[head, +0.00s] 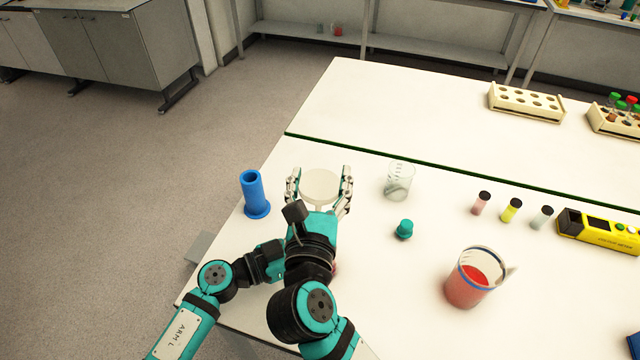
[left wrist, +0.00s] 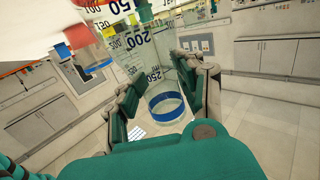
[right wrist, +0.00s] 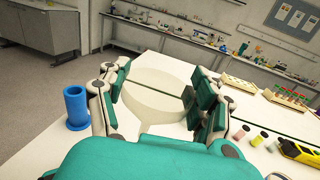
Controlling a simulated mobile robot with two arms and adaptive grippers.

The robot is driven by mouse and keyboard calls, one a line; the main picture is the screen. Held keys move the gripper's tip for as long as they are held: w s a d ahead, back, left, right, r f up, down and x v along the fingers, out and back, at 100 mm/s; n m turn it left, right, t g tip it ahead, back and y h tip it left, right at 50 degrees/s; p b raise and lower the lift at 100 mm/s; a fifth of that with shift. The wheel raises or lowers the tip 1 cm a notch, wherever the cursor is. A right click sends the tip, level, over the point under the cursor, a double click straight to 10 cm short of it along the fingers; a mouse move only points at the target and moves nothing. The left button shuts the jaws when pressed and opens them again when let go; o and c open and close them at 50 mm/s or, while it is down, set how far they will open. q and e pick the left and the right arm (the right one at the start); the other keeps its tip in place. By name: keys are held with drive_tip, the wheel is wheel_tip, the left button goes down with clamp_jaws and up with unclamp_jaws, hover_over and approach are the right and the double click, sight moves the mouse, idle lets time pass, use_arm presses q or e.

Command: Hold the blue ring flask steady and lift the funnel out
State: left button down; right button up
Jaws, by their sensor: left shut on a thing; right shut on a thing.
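The funnel (head: 320,187) shows in the head view as a pale round disc seen from above, above the table's left part. My right gripper (head: 319,188) is shut on it, one finger at each side; the funnel also fills the jaws in the right wrist view (right wrist: 157,90). The blue ring flask (left wrist: 165,104) is clear, with printed graduations and a blue band. My left gripper (left wrist: 168,92) is shut around it in the left wrist view. In the head view my right arm hides the flask and left gripper. I cannot tell whether the funnel's stem is inside the flask.
A blue cylinder (head: 254,194) stands close left of the funnel. A clear beaker (head: 398,181), a teal stopper (head: 404,229) and a beaker of red liquid (head: 471,279) stand to the right. Several vials and a yellow device (head: 598,231) are farther right. The far table half is mostly clear.

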use_arm(q)
drive_tip(key=shift+s+f, duration=0.1)
drive_tip(key=shift+f, duration=0.1)
drive_tip(key=c, duration=1.2)
unclamp_jaws()
drive_tip(key=o, duration=0.5)
drive_tip(key=shift+r, duration=0.1)
use_arm(e)
drive_tip(key=shift+w, duration=0.1)
use_arm(q)
drive_tip(key=shift+a, duration=0.1)
